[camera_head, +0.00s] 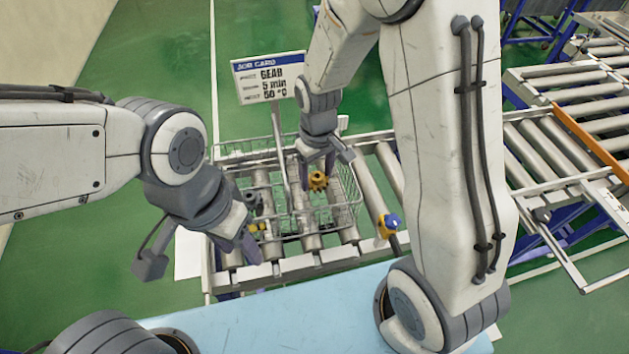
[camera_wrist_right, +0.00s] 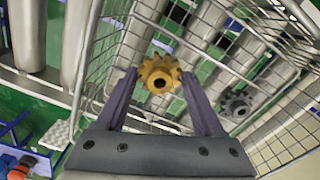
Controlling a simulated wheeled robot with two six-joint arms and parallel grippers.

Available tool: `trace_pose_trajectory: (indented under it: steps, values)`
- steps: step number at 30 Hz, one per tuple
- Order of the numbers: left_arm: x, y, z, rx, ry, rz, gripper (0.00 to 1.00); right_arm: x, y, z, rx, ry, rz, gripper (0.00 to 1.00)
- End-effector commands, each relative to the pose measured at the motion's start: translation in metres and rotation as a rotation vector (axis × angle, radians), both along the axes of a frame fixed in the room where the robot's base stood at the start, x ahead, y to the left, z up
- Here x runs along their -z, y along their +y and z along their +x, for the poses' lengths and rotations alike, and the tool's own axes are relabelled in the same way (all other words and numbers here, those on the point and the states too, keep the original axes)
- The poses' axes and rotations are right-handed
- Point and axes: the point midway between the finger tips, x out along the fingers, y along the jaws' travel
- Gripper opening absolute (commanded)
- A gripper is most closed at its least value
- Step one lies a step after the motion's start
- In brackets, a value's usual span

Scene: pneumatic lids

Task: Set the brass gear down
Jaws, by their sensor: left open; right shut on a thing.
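The brass gear (camera_head: 317,180) is toothed, with a dark centre hole. My right gripper (camera_head: 322,165) is shut on it, and in the right wrist view the gear (camera_wrist_right: 158,75) sits between the two purple fingers. The gear is over or inside a wire basket (camera_head: 345,222); I cannot tell whether it touches the basket floor. My left gripper (camera_head: 245,244) is open by the basket's near left side, apart from the brass gear.
A dark grey gear (camera_wrist_right: 236,103) lies in the basket, apart from the brass one. The basket stands on a roller conveyor (camera_head: 372,185). A blue and yellow part (camera_head: 388,225) is right of the basket. More rollers (camera_head: 550,140) lie far right.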

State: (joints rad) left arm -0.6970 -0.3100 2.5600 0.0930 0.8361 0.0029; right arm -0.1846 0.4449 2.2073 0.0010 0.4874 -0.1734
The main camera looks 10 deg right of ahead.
Motion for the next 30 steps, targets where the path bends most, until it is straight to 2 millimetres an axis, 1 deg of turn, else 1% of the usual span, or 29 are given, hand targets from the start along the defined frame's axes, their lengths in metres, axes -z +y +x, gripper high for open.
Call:
trace_pose_trajectory:
  steps: [3, 6, 17, 18, 20, 27, 30]
  values:
    - [-0.005, 0.000, 0.000, 0.000, 0.000, 0.000, 0.50, 0.019, -0.001, -0.002, 0.001, 0.007, -0.002, 0.00]
    - [-0.006, 0.000, 0.000, 0.000, 0.000, 0.000, 0.50, 0.029, -0.001, -0.001, 0.001, 0.005, -0.001, 0.00]
    - [-0.004, 0.000, 0.000, 0.000, 0.000, 0.000, 0.50, 0.034, 0.000, 0.000, 0.001, 0.001, 0.000, 0.00]
    - [-0.004, 0.000, 0.000, 0.000, 0.000, 0.000, 0.50, 0.034, 0.000, -0.001, 0.001, 0.001, 0.000, 0.77]
    - [-0.004, 0.000, 0.000, 0.000, 0.000, 0.000, 0.50, 0.034, 0.000, -0.001, 0.001, 0.001, 0.000, 0.99]
    - [-0.004, 0.000, 0.000, 0.000, 0.000, 0.000, 0.50, 0.033, 0.000, -0.001, 0.000, 0.002, -0.001, 0.99]
    - [-0.007, 0.000, 0.000, 0.000, 0.000, 0.000, 0.50, 0.029, 0.000, -0.001, 0.000, 0.001, 0.000, 0.99]
